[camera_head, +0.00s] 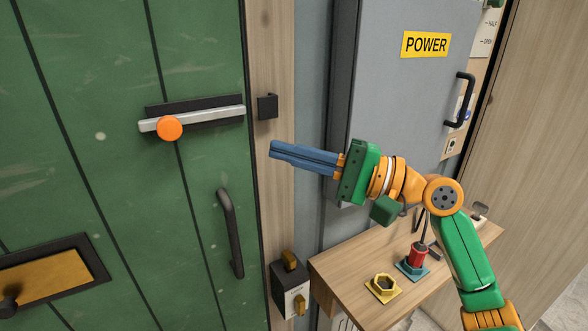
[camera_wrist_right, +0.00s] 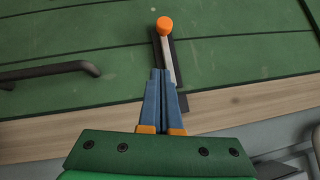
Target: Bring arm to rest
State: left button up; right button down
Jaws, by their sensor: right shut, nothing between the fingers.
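My right gripper (camera_head: 272,150) is shut and empty, its blue fingers pressed together. It is held in the air in front of the wooden door frame, pointing left toward the green door (camera_head: 100,60). In the right wrist view the closed fingertips (camera_wrist_right: 160,72) appear just below the end of the grey sliding bolt bar (camera_wrist_right: 168,62) with its orange knob (camera_wrist_right: 165,25). In the head view the bolt bar (camera_head: 205,117) lies across the door, left of the gripper and apart from it. My left gripper is not in view.
A grey POWER cabinet (camera_head: 395,100) with a black handle (camera_head: 462,98) stands behind my right arm. A wooden shelf (camera_head: 345,270) below holds a yellow socket (camera_head: 383,287) and a red piece (camera_head: 417,256). A dark door handle (camera_head: 231,232) and black catch (camera_head: 267,105) are near the gripper.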

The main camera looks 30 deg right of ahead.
jog(key=s+a+f+n+g+h, duration=0.2)
jog(key=f+n+g+h, duration=0.15)
jog(key=f, duration=1.35)
jog(key=s+a+f+n+g+h, duration=0.25)
jog(key=f+n+h, duration=0.2)
jog(key=f, duration=1.15)
jog(key=s+d+f+n+g+h, duration=0.2)
jog(key=s+f+n+g+h, duration=0.3)
jog(key=s+f, duration=0.8)
jog(key=s+f+h, duration=0.1)
jog(key=s+f, duration=0.2)
jog(key=f, duration=1.1)
jog(key=s+d+f+g, duration=0.1)
jog(key=s+d+f, duration=0.1)
jog(key=s+f, duration=0.8)
jog(key=s, duration=0.2)
jog(key=shift+s+d+f+g, duration=0.2)
jog(key=shift+s+f+g, duration=0.1)
jog(key=shift+s+g, duration=0.1)
